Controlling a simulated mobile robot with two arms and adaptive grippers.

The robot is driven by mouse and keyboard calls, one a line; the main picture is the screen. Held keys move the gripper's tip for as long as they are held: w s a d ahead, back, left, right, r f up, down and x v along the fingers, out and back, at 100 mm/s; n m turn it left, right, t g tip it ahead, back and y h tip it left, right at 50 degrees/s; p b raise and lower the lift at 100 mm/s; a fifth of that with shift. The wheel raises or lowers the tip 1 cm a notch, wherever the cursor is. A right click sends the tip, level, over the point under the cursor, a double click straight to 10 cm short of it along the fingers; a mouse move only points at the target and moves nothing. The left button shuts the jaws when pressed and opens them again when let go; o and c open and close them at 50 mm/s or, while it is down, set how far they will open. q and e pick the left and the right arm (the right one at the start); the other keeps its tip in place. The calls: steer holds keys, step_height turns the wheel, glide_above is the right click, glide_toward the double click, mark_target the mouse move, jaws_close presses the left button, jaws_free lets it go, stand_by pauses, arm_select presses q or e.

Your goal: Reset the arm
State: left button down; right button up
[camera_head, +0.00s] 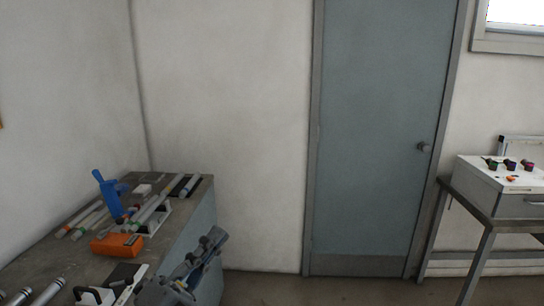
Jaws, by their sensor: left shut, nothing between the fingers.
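My left gripper (208,246) is grey and shows at the bottom of the head view, in front of the right side of the workbench. It is shut with nothing between its fingers, and it appears apart from the bench items. Its lower part is cut off by the picture edge. My right gripper is not in view.
The workbench (200,222) at left holds a blue upright tool (110,193), an orange tool (117,245) and several tubes (47,292). A grey-blue door (375,140) is behind. A side table (480,208) at right bears a white-topped box (500,172). Floor between is clear.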

arm_select(q)
steer(key=w+a+f+n+t+y, duration=0.25)
steer(key=a+f+n+y, duration=0.5)
steer(key=n+y, duration=0.4)
steer(key=s+a+f+n+g+y, duration=0.2)
steer(key=s+a+f+n+g, duration=0.15)
steer(key=f, duration=0.55)
steer(key=s+a+f+n+g+y, duration=0.25)
steer(key=f+n+g, duration=0.2)
steer(key=f, duration=0.35)
steer(key=s+d+f+n+g+h, duration=0.1)
steer(key=s+f+n+g, duration=0.1)
steer(key=s+f+g, duration=0.6)
steer(key=s+d+f+n+g, duration=0.25)
steer(key=s+f, duration=0.35)
steer(key=s, duration=0.5)
step_height(320, 180, down, 26)
steer(key=s, duration=0.1)
steer(key=s+a+f+g, duration=0.1)
steer(key=s+a+f, duration=0.1)
steer(key=s+f, duration=0.6)
steer(key=s+a+f, duration=0.2)
steer(key=s+f, duration=0.6)
steer(key=s, duration=0.1)
steer(key=shift+f+g, duration=0.2)
steer(key=shift+g, duration=0.2)
